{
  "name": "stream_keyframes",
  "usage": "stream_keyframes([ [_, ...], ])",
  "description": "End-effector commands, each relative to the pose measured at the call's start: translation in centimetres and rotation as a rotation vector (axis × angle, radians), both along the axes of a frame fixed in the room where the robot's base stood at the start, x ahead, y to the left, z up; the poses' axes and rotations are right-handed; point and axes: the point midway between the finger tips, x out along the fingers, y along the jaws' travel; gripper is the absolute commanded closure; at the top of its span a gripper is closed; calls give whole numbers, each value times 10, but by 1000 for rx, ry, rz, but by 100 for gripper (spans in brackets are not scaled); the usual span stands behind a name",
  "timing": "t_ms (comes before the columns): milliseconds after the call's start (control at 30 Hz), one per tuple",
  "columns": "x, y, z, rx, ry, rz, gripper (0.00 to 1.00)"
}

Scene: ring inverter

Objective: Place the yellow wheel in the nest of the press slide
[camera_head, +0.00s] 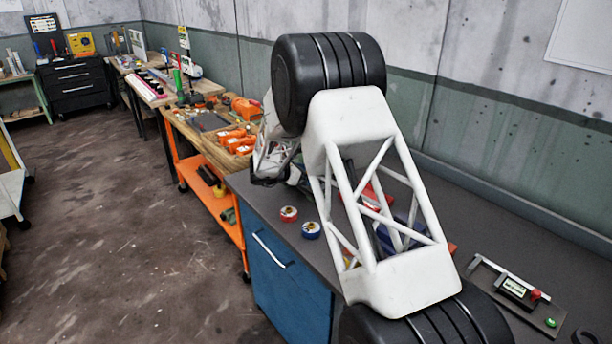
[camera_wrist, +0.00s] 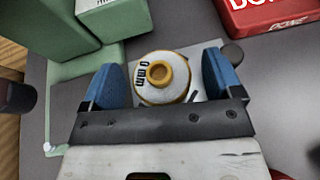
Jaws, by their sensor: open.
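The yellow wheel (camera_wrist: 148,92) shows in the wrist view as a round disc with a yellow rim, a pale face marked "0 mm" and a yellow hub. It lies between the two blue fingers of my gripper (camera_wrist: 162,70), which are open with a gap visible on each side. The wheel is over a light grey plate (camera_wrist: 205,50) beside green blocks (camera_wrist: 110,20); I cannot tell whether that is the press slide and its nest. In the head view my arm hides the gripper and the yellow wheel.
A red box lettered "DONE" (camera_wrist: 275,12) is at the upper right of the wrist view. In the head view a red-sided wheel (camera_head: 289,214) and a blue-sided wheel (camera_head: 311,230) stand near the grey bench's (camera_head: 262,190) left edge. A gauge fixture (camera_head: 515,290) lies at the right.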

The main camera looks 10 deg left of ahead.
Motion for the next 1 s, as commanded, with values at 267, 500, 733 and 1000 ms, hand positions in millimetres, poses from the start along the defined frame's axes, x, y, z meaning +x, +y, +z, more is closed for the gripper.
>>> stream_keyframes([
  [267, -8, 11, 7, 0, 0, 1, 15],
  [500, -27, 36, 20, 1, -1, 1, 15],
  [733, -48, 62, 34, 0, 0, 1, 15],
  [1000, -64, 83, 46, 0, 0, 0, 15],
])
